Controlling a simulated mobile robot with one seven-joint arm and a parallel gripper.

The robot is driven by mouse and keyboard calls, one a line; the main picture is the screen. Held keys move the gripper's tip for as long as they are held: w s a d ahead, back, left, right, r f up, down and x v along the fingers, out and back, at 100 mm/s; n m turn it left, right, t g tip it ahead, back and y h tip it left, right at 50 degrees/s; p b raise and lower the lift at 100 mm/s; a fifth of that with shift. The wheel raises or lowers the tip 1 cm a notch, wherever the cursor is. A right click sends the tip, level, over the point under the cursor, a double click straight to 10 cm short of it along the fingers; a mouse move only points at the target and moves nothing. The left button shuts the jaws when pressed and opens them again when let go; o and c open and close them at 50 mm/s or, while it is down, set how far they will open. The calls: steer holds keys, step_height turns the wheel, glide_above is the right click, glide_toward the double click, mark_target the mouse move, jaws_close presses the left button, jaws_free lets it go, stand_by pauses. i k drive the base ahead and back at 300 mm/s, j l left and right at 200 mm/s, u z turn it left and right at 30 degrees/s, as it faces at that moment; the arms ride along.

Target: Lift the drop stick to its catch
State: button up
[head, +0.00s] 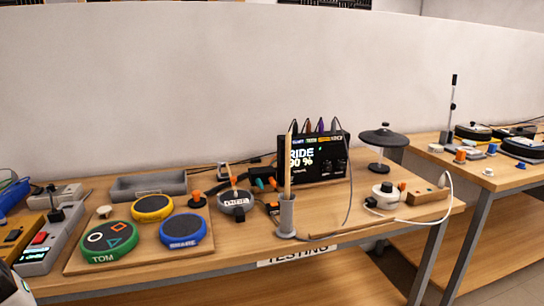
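A pale wooden stick (288,160) stands upright in a grey cylindrical holder (287,215) near the front edge of the table, in front of the black display module. It looks like the drop stick, but no label shows this. Its lower end is hidden inside the holder. I cannot make out a catch. My gripper is not recognisable in the head view; only a white and dark piece, perhaps part of my arm, shows at the bottom left corner.
Green, yellow and blue round pads (183,230) lie on a board at the left. A grey cup (236,203), the display module (315,160), a black disc on a post (384,138) and cables surround the stick. A second table (510,178) stands right.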

mark_target(233, 179)
steer(key=i+j+z, duration=0.45)
steer(key=i+j, duration=0.25)
steer(key=j, duration=0.25)
